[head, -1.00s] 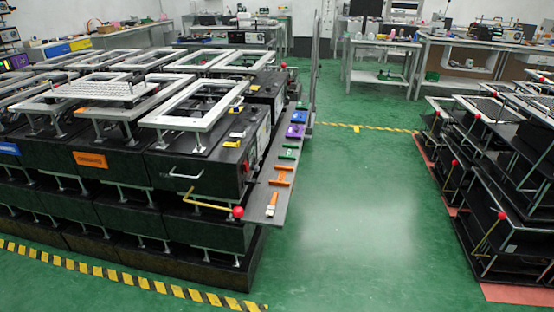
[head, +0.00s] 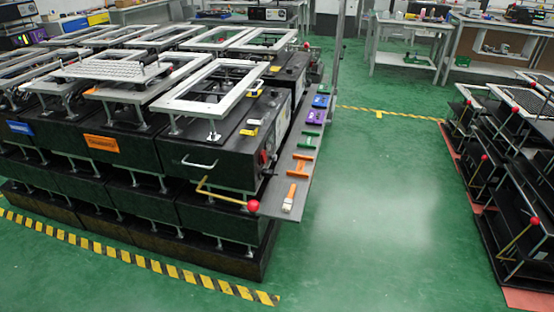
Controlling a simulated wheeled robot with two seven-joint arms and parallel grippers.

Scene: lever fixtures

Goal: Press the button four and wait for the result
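No button marked four can be made out in the head view. The nearest black fixture box (head: 212,172) stands at the corner of a long bench of such boxes on the left. A small red part (head: 264,157) shows on its right side, too small to tell what it is. A yellow lever with a red ball (head: 253,205) sticks out below this box. A grey side shelf (head: 306,178) runs along the box and carries an orange-handled brush (head: 289,197) and orange, green, purple and blue pieces. Neither of my grippers is in view.
Black-and-yellow floor tape (head: 140,262) runs in front of the bench. A black rack with red-ball levers (head: 512,190) stands on the right. The green floor (head: 390,200) between them is clear. Work tables (head: 412,47) stand at the back.

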